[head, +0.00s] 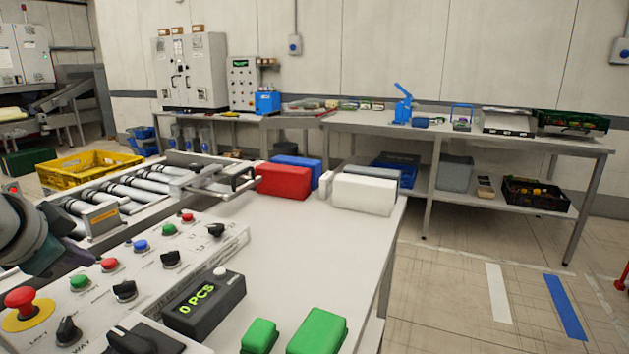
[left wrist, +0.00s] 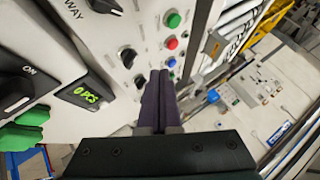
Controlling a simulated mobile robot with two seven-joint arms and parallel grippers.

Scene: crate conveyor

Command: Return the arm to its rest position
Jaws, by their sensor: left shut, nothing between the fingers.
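My left arm comes in at the left edge of the head view. Its gripper (head: 68,262) is low over the control panel (head: 215,248), close to the panel's buttons and partly cut off by the picture. In the left wrist view the two dark fingers (left wrist: 157,82) are pressed together with nothing between them. They point across the panel near the black knob and the red and green buttons. I cannot tell whether they touch the panel. My right gripper is in neither view.
A counter box (head: 205,305) reads 0 PCS. A red emergency button (head: 20,299) stands near the arm. The roller conveyor (head: 135,190) and yellow crate (head: 90,169) lie behind. Green blocks (head: 317,332), a red block (head: 284,181) and a white block (head: 364,194) sit on the table.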

